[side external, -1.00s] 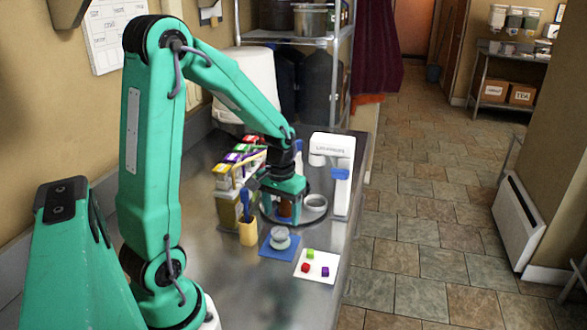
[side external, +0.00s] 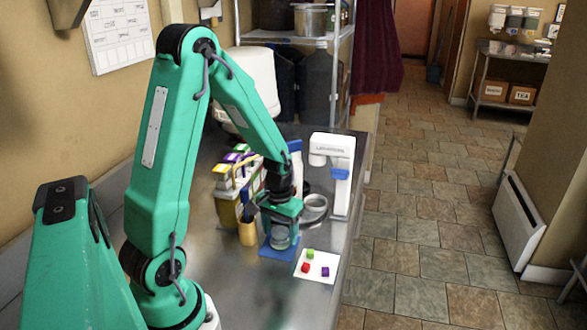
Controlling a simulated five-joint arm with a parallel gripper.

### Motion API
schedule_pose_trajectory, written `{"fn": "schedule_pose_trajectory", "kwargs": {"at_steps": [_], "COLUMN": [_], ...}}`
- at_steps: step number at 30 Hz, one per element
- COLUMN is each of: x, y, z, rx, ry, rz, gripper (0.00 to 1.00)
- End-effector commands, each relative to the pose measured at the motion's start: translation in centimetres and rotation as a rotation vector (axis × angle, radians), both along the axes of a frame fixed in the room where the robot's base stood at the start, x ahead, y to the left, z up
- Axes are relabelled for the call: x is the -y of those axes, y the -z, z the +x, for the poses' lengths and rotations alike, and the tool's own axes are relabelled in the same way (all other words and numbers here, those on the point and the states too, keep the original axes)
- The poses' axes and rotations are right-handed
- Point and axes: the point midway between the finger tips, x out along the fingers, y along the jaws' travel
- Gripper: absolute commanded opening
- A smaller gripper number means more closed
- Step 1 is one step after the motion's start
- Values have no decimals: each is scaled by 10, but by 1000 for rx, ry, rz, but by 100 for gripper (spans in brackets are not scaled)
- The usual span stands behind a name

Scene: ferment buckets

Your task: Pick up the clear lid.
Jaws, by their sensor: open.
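The clear lid (side external: 280,241) sits on a small blue mat (side external: 268,252) on the steel counter. My gripper (side external: 279,226) is directly above it, pointing down, with its open fingers on either side of the lid. The fingers partly hide the lid, and I cannot tell whether they touch it.
A white card (side external: 316,267) with green, red and purple cubes lies in front right. A yellow cup (side external: 247,232) with a blue tool stands close at the left. A white stand device (side external: 340,175) and a grey ring (side external: 315,207) are behind right. Coloured-top boxes (side external: 228,172) stand back left.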

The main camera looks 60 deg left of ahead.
Motion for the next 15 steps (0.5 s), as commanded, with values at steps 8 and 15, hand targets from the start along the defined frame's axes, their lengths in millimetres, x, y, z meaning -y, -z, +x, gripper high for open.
{"fn": "schedule_pose_trajectory", "kwargs": {"at_steps": [8, 15], "x": [0, 0], "y": [7, 6], "z": [0, 0], "rx": [1, 1], "ry": [0, 0], "rz": [0, 0], "gripper": [64, 64]}}
